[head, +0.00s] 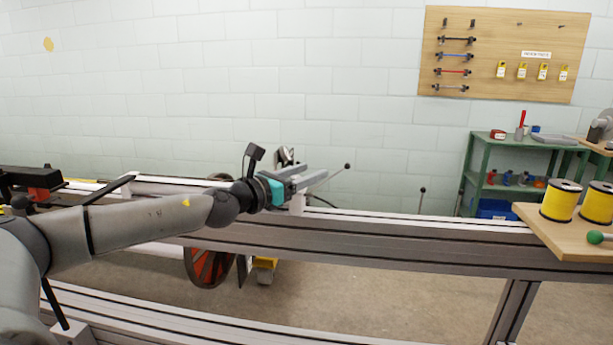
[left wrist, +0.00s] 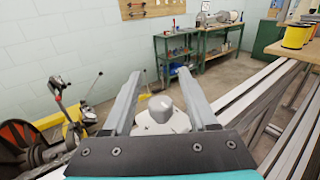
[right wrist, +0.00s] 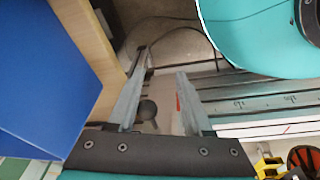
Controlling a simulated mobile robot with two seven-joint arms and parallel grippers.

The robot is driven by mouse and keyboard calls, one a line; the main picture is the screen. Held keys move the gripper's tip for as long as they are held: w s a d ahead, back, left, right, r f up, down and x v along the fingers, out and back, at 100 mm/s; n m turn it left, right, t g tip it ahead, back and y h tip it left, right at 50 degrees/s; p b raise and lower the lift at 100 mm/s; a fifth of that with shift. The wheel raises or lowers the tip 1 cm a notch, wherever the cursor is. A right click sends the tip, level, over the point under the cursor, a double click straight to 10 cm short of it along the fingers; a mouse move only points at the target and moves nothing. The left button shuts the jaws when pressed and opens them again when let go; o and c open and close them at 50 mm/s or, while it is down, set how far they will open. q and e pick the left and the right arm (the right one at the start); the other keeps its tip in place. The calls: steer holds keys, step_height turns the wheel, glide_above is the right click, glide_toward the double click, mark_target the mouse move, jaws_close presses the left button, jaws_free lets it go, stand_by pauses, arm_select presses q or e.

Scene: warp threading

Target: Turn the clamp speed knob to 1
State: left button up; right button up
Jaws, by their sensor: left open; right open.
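A grey rounded knob (left wrist: 161,106), which looks like the clamp speed knob, stands on a pale mount (left wrist: 160,124) in the left wrist view. It lies between the two fingers of my left gripper (left wrist: 158,75), with visible gaps on both sides. No scale or number on it is legible. In the head view, my left gripper (head: 308,178) is open above the long rail, over a white block (head: 297,203); the knob itself is hidden there. My right gripper (right wrist: 162,66) is open and empty in the right wrist view and does not show in the head view.
The long grey rail (head: 400,238) crosses the head view. A lever with a dark ball tip (head: 347,166) rises just beyond my left gripper. Yellow spools (head: 561,202) stand on a wooden top (head: 540,225) at right. A blue panel (right wrist: 40,75) is close to my right gripper.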

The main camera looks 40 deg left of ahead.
arm_select(q)
jaws_close()
stand_by(0.5)
